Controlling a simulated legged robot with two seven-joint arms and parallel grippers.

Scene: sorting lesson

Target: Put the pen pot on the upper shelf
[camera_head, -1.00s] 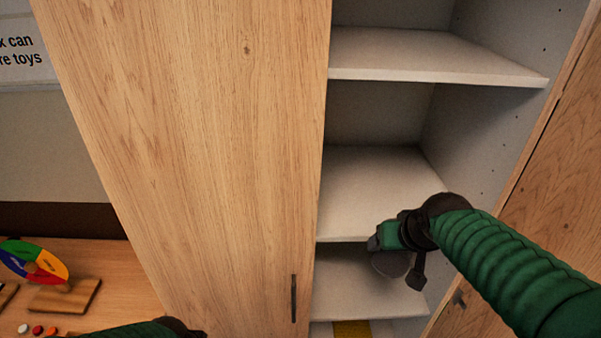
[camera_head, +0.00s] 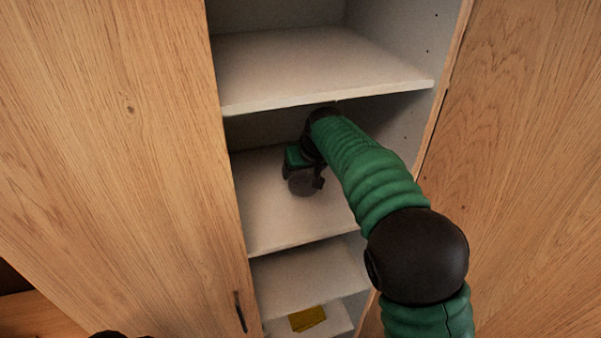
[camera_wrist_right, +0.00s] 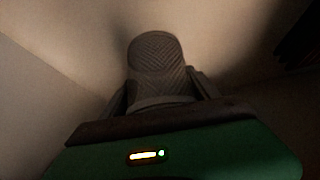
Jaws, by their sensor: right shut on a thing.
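The pen pot (camera_wrist_right: 155,62) is a dark grey cup with a ribbed chevron pattern, seen between the two fingers of my right gripper (camera_wrist_right: 160,88) in the right wrist view. In the head view the right gripper (camera_head: 303,168) is inside the cabinet, over the middle shelf board (camera_head: 265,222) and below the upper shelf board (camera_head: 320,62). The pot shows there as a dark round shape (camera_head: 302,184) under the gripper. I cannot tell whether it touches the board. My left gripper is out of view.
Open wooden doors stand at the left (camera_head: 110,130) and right (camera_head: 510,170) of the cabinet. A lower board (camera_head: 305,280) lies beneath, and a yellow thing (camera_head: 307,318) sits at the bottom. The visible part of the upper board is bare.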

